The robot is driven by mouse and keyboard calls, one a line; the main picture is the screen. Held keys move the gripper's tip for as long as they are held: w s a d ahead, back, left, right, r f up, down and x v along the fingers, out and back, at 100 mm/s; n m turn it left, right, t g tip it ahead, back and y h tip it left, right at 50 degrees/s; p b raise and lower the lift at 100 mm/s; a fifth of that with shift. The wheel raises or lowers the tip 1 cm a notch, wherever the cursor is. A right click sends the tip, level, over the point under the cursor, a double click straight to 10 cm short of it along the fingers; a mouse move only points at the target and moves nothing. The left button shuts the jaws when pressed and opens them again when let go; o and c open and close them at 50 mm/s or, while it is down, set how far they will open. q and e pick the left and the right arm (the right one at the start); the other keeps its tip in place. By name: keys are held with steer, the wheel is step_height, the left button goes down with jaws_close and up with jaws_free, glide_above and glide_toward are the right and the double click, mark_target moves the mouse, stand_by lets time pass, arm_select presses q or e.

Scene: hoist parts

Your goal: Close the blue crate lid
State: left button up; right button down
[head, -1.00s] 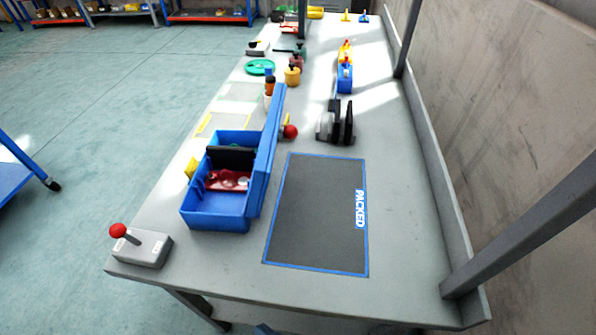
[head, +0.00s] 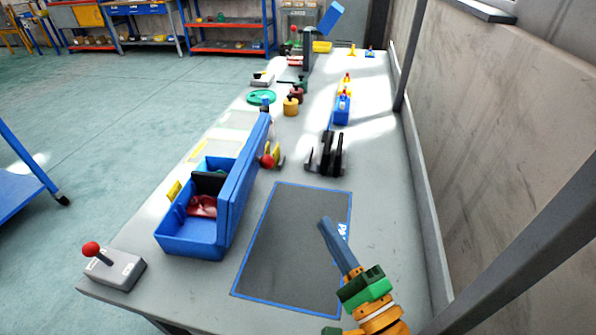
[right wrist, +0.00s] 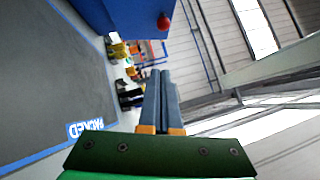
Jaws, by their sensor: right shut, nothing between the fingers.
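The blue crate (head: 188,238) stands at the left side of the table, with a red part and a dark part inside. Its blue lid (head: 242,185) stands upright along the crate's right side, open, with a red knob (head: 267,161) near its far end. My right gripper (head: 324,222) is over the dark mat, to the right of the lid and apart from it. Its fingers are shut and empty; they also show in the right wrist view (right wrist: 160,82). The lid's blue face (right wrist: 115,14) and the knob (right wrist: 163,22) show at the top of that view. My left gripper is not in view.
The dark mat (head: 275,255) with a blue border lies right of the crate. A grey box with a red-knobbed lever (head: 113,268) sits at the near left corner. Black upright plates (head: 326,155) stand beyond the mat. A wall runs along the right.

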steer(key=s+a+p+x, duration=0.1)
steer(key=a+p+x, duration=0.1)
steer(key=x, duration=1.1)
steer(key=shift+a+r+p, duration=0.3)
steer(key=shift+r+p, duration=0.05)
steer(key=shift+r, duration=0.05)
steer(key=shift+s, duration=0.1)
